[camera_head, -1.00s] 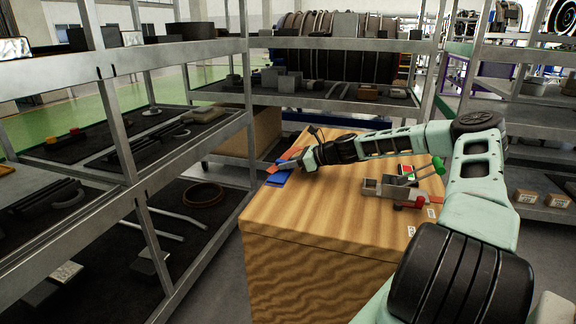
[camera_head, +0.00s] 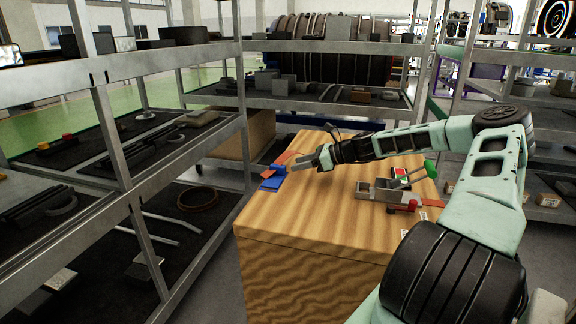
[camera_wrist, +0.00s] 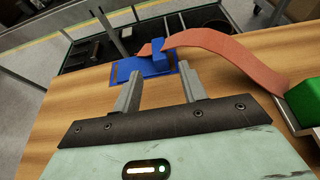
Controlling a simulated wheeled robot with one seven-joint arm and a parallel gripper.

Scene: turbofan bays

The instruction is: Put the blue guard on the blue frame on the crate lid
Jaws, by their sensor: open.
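The blue frame (camera_wrist: 134,72) lies flat on the wooden crate lid, near its far left edge in the head view (camera_head: 270,184). The small blue guard (camera_wrist: 159,41) stands at the frame's upper right part in the wrist view, overlapping it; I cannot tell whether it is fully seated. In the head view the guard (camera_head: 280,169) is partly hidden. An orange-red strap (camera_wrist: 225,52) runs from the guard to the right. My gripper (camera_wrist: 160,80) is open and empty, its fingers pointing at the frame and guard, apart from the guard. It also shows in the head view (camera_head: 299,168).
A grey clamp-like fixture (camera_head: 380,190) with green and red knobs stands right of my gripper on the crate lid (camera_head: 310,215). Its green part (camera_wrist: 304,103) shows in the wrist view. Metal shelving (camera_head: 130,175) stands close on the left and behind. The lid's front is clear.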

